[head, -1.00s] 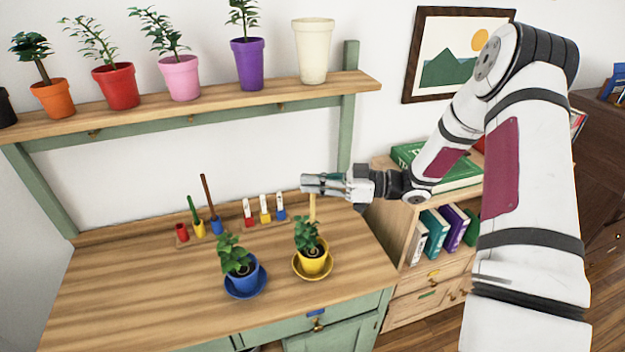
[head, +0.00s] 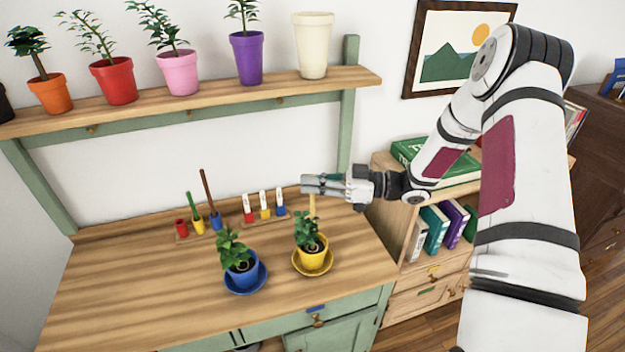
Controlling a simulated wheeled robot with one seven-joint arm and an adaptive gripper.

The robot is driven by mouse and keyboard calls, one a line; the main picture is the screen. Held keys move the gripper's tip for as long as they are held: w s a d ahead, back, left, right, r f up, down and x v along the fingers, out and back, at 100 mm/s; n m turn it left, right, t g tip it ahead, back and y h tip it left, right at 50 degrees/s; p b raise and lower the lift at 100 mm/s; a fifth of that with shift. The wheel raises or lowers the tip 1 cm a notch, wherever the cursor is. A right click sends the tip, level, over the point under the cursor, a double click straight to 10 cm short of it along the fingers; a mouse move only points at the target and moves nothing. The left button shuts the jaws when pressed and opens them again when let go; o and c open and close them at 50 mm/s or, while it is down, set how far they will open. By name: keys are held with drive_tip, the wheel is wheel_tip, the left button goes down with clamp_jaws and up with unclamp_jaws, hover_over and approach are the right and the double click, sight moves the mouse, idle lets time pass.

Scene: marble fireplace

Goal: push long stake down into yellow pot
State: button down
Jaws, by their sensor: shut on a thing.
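The yellow pot (head: 313,257) holds a leafy green plant and stands on a yellow saucer (head: 325,269) on the wooden bench. My gripper (head: 312,184) is above the pot, level and pointing left. It is shut on a light wooden stake (head: 312,205), which hangs upright below the fingers. The stake's lower end is hidden behind the plant's leaves, so I cannot tell whether it is in the soil. The upper end is hidden by the fingers.
A blue pot (head: 241,273) with a plant stands left of the yellow pot. Behind are a holder with a green stake (head: 194,206) and a brown stake (head: 208,190), and a rack of labels (head: 264,204). A shelf (head: 200,99) of pots runs above. The front bench top is clear.

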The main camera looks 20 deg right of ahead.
drive_tip(key=shift+f, duration=0.9)
idle(0.4)
drive_tip(key=c, duration=1.6)
unclamp_jaws()
drive_tip(key=v, duration=1.2)
